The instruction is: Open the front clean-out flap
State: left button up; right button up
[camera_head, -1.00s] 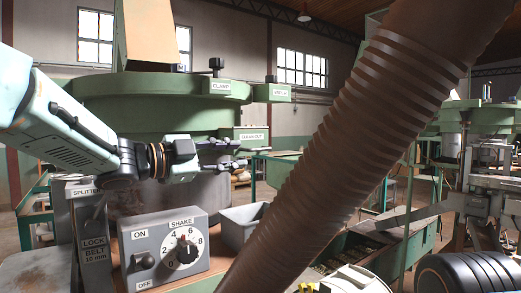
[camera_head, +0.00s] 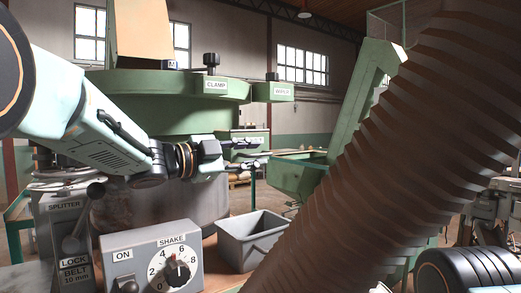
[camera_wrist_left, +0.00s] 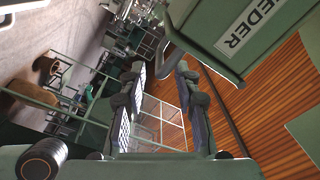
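My right gripper is not in view.
A SHAKE control box (camera_head: 152,259) with a dial and a LOCK BELT lever (camera_head: 75,235) stand below my left arm. A grey open bin (camera_head: 252,236) is beside the box. A thick brown ribbed tube (camera_head: 400,160) blocks much of the right side.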

aim_at(271, 155)
pick_arm(q)
jog(key=w+d, duration=0.1)
jog(key=w+d+f, duration=0.1)
jog(key=w, duration=0.1)
jog(key=shift+s+r, duration=0.45)
jog(key=shift+s, duration=0.3)
jog(key=shift+c, duration=0.4)
jog(key=shift+w+f, duration=0.3)
jog(key=shift+w, duration=0.3)
jog(key=c, duration=0.5)
grip_shut()
jog(key=shift+s+d, duration=0.1)
